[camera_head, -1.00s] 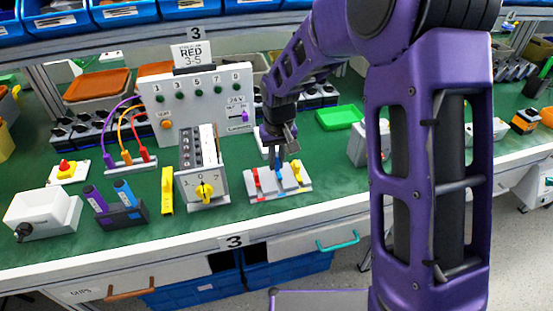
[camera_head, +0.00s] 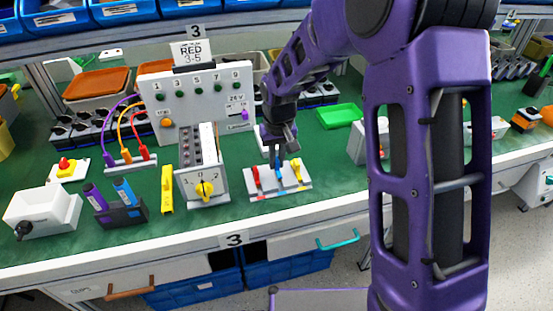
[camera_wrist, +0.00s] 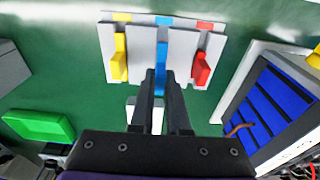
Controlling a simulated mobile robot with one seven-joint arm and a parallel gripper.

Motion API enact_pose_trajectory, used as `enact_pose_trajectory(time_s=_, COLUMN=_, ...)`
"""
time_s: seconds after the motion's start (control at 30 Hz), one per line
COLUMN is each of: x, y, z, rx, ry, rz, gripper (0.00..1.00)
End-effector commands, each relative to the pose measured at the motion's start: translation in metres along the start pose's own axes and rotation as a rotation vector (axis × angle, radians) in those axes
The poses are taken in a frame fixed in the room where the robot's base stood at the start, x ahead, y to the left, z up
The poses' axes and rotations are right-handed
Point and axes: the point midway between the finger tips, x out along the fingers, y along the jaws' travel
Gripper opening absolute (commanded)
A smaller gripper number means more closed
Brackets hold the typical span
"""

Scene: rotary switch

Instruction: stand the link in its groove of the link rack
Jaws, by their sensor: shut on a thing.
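The link rack (camera_head: 270,190) is a light grey block on the green bench, with red, blue and yellow marks along its edge. A red link (camera_head: 256,178) stands at its left and a yellow link (camera_head: 297,171) at its right. My gripper (camera_head: 278,150) is over the middle of the rack, shut on the blue link (camera_wrist: 160,82). In the wrist view the blue link is upright between the fingertips, in line with the middle groove and its blue mark (camera_wrist: 163,20). The fingers hide part of it, so I cannot tell whether it is fully seated.
A switch box (camera_head: 205,186) with a yellow knob stands left of the rack, below a white panel (camera_head: 180,110). A yellow bar (camera_head: 167,188) lies further left. A green tray (camera_head: 338,116) lies behind right. The bench's front edge is close before the rack.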

Motion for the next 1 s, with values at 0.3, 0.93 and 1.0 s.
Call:
enact_pose_trajectory(time_s=0.3, x=0.011, y=0.000, z=0.002, rx=0.000, ry=0.000, rz=0.000, gripper=0.00)
enact_pose_trajectory(time_s=0.93, x=0.021, y=0.000, z=0.003, rx=0.000, ry=0.000, rz=0.000, gripper=0.49)
enact_pose_trajectory(time_s=1.0, x=0.021, y=0.000, z=0.003, rx=0.000, ry=0.000, rz=0.000, gripper=0.49)
